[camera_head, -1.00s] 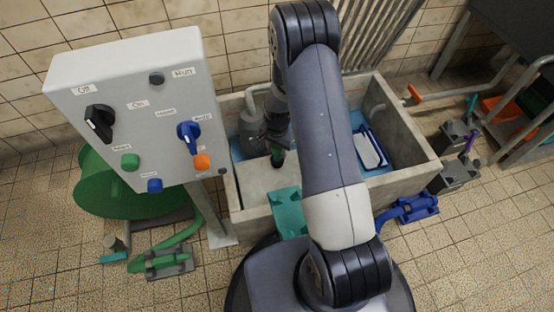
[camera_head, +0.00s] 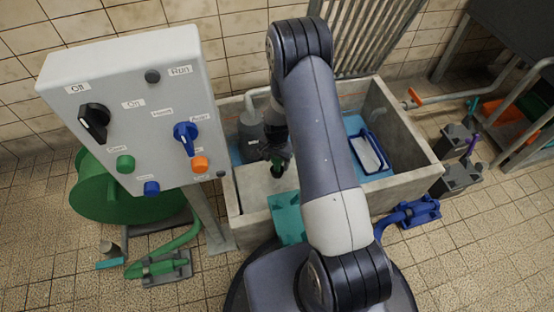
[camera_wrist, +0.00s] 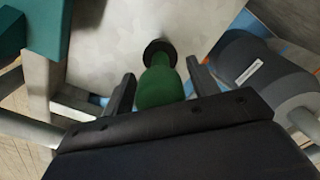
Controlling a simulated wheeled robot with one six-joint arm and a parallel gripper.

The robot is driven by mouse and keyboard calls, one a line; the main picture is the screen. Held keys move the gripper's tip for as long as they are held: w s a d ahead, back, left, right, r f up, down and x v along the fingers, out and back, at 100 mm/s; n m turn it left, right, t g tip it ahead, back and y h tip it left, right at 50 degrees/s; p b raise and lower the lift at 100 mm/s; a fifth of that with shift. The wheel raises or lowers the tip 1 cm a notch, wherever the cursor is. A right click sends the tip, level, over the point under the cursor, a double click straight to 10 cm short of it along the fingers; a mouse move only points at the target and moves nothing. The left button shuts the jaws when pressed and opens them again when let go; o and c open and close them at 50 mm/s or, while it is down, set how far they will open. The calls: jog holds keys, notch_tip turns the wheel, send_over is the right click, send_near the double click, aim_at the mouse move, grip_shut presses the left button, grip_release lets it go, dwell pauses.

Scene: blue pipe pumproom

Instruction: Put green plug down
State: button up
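The green plug (camera_wrist: 160,84) has a dark round end (camera_wrist: 160,52). It stands between the two fingers of my gripper (camera_wrist: 158,72) in the wrist view, its dark end against the pale slab. The fingers are spread, with a narrow gap on each side of the plug, so my gripper looks open around it. In the head view my gripper (camera_head: 274,155) is low inside the concrete basin, over the pale slab (camera_head: 254,195). The plug (camera_head: 277,170) shows there only as a small dark and green piece under the fingers.
A grey pump (camera_head: 251,128) stands close behind my gripper and shows at right in the wrist view (camera_wrist: 265,75). A teal block (camera_head: 288,215) is at the basin's (camera_head: 405,125) front. A blue-framed tray (camera_head: 368,152) lies right. A control panel (camera_head: 135,120) stands left.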

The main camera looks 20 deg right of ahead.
jog(key=shift+o, duration=0.2)
notch_tip(320, 180, up, 12)
jog(key=p, duration=0.4)
jog(key=shift+r, duration=0.2)
jog(key=shift+o, duration=0.3)
